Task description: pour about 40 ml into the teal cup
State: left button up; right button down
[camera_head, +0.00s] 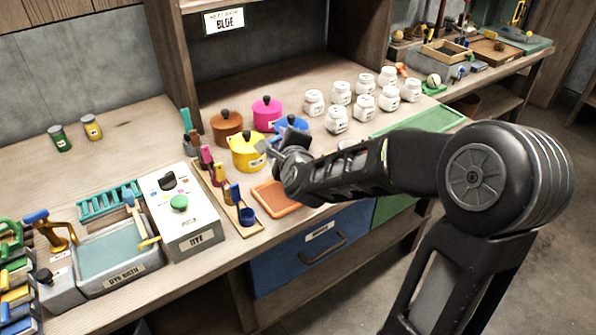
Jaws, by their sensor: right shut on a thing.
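My right gripper (280,147) is over the bench beside the yellow pot (246,158) and in front of the blue pot (291,123). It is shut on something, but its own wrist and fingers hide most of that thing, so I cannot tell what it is. A teal upright piece (187,119) stands at the back end of a wooden rack (215,185). I cannot tell whether it is the teal cup. Magenta, yellow and blue pieces stand along the same rack, with a small blue cup (248,216) at its front end. My left gripper is out of view.
An orange tray (274,198) lies below my right wrist. A brown pot (226,125), a pink pot (266,111) and several white jars (336,120) stand behind. A white dye box (180,215) and a dye bath (108,255) are at left. The back-left bench is mostly clear.

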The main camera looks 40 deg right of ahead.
jog(key=shift+w+a+r, duration=0.1)
jog(key=shift+w+a, duration=0.2)
jog(key=shift+a, duration=0.05)
dwell(0.4)
jog(key=shift+a+r+m+y, duration=0.15)
jog(key=shift+a+m+y, duration=0.15)
jog(key=shift+a+m, duration=0.15)
dwell(0.3)
jog(key=shift+d, duration=0.1)
jog(key=shift+d+f+m+y+b, duration=0.2)
jog(key=shift+f+m+y+b, duration=0.35)
jog(key=shift+b, duration=1.8)
jog(key=shift+r+p, duration=0.3)
jog(key=shift+p, duration=0.05)
jog(key=r+h+p, duration=0.1)
jog(key=p, duration=0.3)
jog(key=shift+a+r+n, duration=0.15)
jog(key=shift+r+n, duration=0.05)
jog(key=shift+n, duration=0.1)
jog(key=shift+s+a+f+n+g+h, duration=0.1)
jog(key=shift+a+f+n+g+h, duration=0.15)
jog(key=shift+f, duration=0.25)
jog(key=shift+s+a+f+n+g+h, duration=0.1)
jog(key=shift+f+n, duration=0.25)
jog(key=shift+f, duration=0.1)
jog(key=shift+w, duration=0.1)
